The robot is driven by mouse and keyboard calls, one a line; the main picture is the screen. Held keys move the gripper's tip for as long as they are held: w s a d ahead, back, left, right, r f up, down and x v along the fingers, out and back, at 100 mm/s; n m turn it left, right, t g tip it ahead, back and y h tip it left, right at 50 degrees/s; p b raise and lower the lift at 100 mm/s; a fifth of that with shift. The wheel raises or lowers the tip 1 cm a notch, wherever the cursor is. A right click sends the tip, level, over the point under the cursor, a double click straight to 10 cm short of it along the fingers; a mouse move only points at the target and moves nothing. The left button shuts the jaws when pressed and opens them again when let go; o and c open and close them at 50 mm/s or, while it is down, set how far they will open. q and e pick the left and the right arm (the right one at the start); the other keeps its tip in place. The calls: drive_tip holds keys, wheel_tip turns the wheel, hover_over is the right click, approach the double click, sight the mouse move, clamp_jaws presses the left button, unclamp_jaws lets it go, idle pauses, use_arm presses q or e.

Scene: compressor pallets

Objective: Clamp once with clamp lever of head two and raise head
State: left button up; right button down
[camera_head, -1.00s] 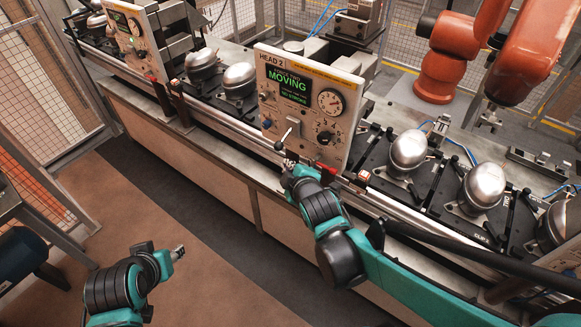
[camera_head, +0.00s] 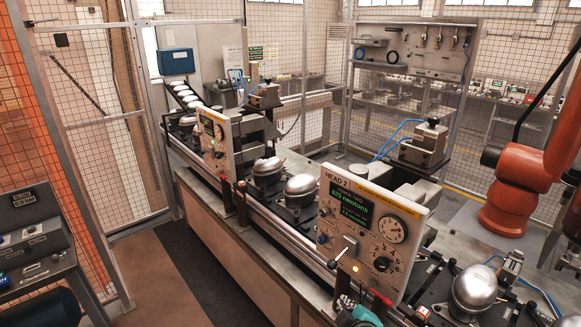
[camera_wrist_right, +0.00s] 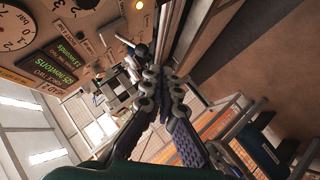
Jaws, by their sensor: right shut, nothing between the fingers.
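The head two panel (camera_head: 345,222) is a pale upright plate with a dial, a rotary selector and a green-lit screen (camera_head: 355,212) whose small text mentions newtons. The clamp lever (camera_head: 333,264) ends in a black knob and slopes down and left from its mount (camera_head: 348,248). An amber lamp glows near it. My right gripper (camera_head: 348,302) is below the lever at the bottom edge, apart from its knob. In the right wrist view its fingers (camera_wrist_right: 152,84) are shut with nothing between them, with the panel at upper left. My left gripper is out of view.
Silver compressor domes (camera_head: 302,188) stand on black pallets along the line, with another (camera_head: 474,287) right of head two. A second head panel (camera_head: 214,143) is farther left. An orange robot arm (camera_head: 515,180) is behind at right. A red-handled part (camera_head: 380,298) is close to my right gripper.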

drive_tip(key=s+d+f+m+g+b, duration=0.2)
drive_tip(key=s+f+m+g+b, duration=0.2)
drive_tip(key=s+f+m+b, duration=0.6)
wheel_tip(320, 180, down, 6)
drive_tip(key=shift+s+r+g+b, duration=0.25)
drive_tip(key=shift+s+g+b, duration=0.15)
drive_tip(key=shift+s+b, duration=0.8)
idle(1.5)
